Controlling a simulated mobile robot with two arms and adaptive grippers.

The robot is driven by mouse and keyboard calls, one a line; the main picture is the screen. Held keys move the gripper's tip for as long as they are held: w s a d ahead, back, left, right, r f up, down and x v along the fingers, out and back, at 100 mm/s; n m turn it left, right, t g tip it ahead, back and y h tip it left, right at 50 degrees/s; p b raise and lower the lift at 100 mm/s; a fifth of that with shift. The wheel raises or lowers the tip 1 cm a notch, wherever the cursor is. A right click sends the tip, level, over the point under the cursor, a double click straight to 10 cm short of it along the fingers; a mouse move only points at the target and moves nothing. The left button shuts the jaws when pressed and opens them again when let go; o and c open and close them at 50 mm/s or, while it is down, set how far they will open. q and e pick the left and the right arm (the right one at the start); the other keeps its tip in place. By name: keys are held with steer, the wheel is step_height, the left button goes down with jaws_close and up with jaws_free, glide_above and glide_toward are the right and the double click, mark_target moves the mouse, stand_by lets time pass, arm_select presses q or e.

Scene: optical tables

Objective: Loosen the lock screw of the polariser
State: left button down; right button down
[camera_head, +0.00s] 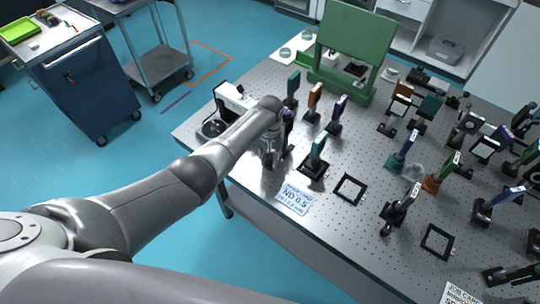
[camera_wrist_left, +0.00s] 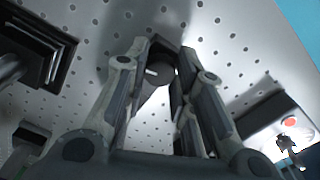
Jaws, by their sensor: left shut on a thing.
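My left gripper (camera_head: 268,158) reaches down at the near left part of the optical table, mostly covered by its own wrist in the head view. In the left wrist view the fingers of my left gripper (camera_wrist_left: 163,68) are closed in on a dark round part (camera_wrist_left: 163,74) with a small pale pin. It looks like the polariser's lock screw, but the fingers hide much of it. A dark mount (camera_head: 288,128), perhaps the polariser, stands upright just behind the gripper and is partly hidden. My right gripper is in neither view.
The perforated table (camera_head: 262,205) holds several upright optics around the gripper. A green-plated mount (camera_head: 316,155) stands close to its right, and a white instrument (camera_head: 232,97) behind left. An ND 0.5 card (camera_head: 294,199) lies in front. A large green frame (camera_head: 352,50) stands at the back.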

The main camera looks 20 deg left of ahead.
arm_select(q)
steer(key=m, duration=0.4)
steer(key=shift+m, duration=0.4)
steer(key=m, duration=0.3)
steer(key=shift+m, duration=0.3)
steer(key=m, duration=0.4)
steer(key=shift+m+b, duration=0.35)
steer(key=shift+m, duration=1.35)
steer(key=shift+a, duration=0.1)
steer(key=c, duration=1.2)
jaws_free()
